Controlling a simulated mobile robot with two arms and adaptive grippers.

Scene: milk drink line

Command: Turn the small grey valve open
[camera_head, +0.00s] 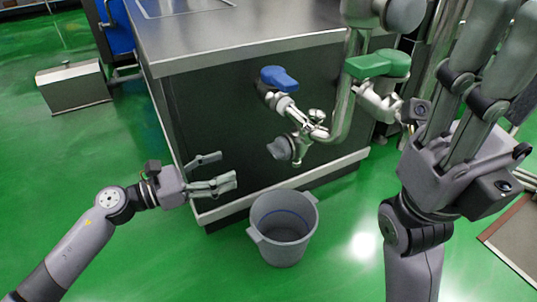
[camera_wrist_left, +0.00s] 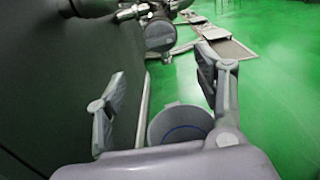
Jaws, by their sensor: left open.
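The small grey valve is a round grey knob (camera_head: 281,149) on the metal pipework at the front of the dark cabinet, above the bucket. In the left wrist view the grey knob (camera_wrist_left: 160,35) shows at the top, beyond my fingers. My left gripper (camera_head: 222,170) is open and empty, left of the knob and a little lower, close to the cabinet front. Its two spread fingers also show in the left wrist view (camera_wrist_left: 160,85). The knob lies apart from them. My right gripper (camera_head: 500,50) is raised at the right; its fingertips reach the top edge, so its opening is unclear.
A blue-handled valve (camera_head: 279,78) and a green-handled valve (camera_head: 378,65) sit above the knob on the same pipes. A grey bucket (camera_head: 284,228) stands on the green floor below. The steel-topped cabinet (camera_head: 230,50) is close beside my left gripper.

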